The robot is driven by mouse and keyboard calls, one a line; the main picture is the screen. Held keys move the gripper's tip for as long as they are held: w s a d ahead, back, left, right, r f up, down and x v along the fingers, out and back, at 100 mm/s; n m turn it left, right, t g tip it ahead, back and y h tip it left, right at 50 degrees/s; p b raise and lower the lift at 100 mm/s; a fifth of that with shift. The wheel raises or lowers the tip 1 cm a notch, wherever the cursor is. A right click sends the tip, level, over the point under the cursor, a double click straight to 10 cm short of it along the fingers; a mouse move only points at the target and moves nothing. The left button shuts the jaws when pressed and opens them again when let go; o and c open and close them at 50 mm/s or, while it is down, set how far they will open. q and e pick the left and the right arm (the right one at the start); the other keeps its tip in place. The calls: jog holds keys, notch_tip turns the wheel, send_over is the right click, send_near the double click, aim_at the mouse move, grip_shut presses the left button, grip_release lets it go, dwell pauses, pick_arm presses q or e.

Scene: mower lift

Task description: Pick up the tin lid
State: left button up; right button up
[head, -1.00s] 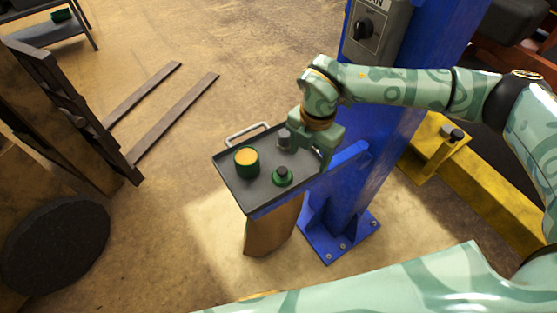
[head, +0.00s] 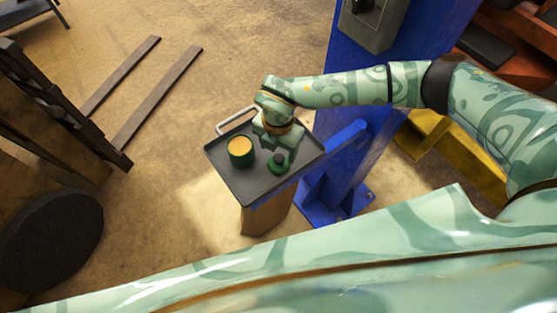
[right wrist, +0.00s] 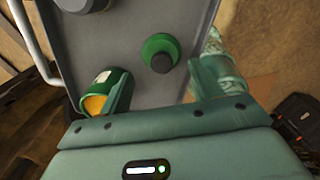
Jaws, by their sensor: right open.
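The tin lid (head: 278,168) is a round green disc with a dark knob. It lies on the grey tray (head: 224,167), and it also shows in the right wrist view (right wrist: 153,43). The green tin (head: 240,158), with yellow-orange contents, stands to its left on the tray and shows in the right wrist view (right wrist: 116,78). My right gripper (head: 283,149) is open over the tray, close to the lid, which shows ahead between its fingers (right wrist: 163,88) in the wrist view. No contact with the lid is visible. My left gripper is not in view.
A grey cylindrical item (right wrist: 82,4) is on the tray beyond the lid. Fork tines (head: 155,95) and a dark disc (head: 50,240) are to the left.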

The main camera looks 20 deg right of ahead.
aim_at(279, 158)
notch_tip(279, 158, down, 5)
jog(key=shift+s+f, duration=0.1)
jog(key=c, duration=0.7)
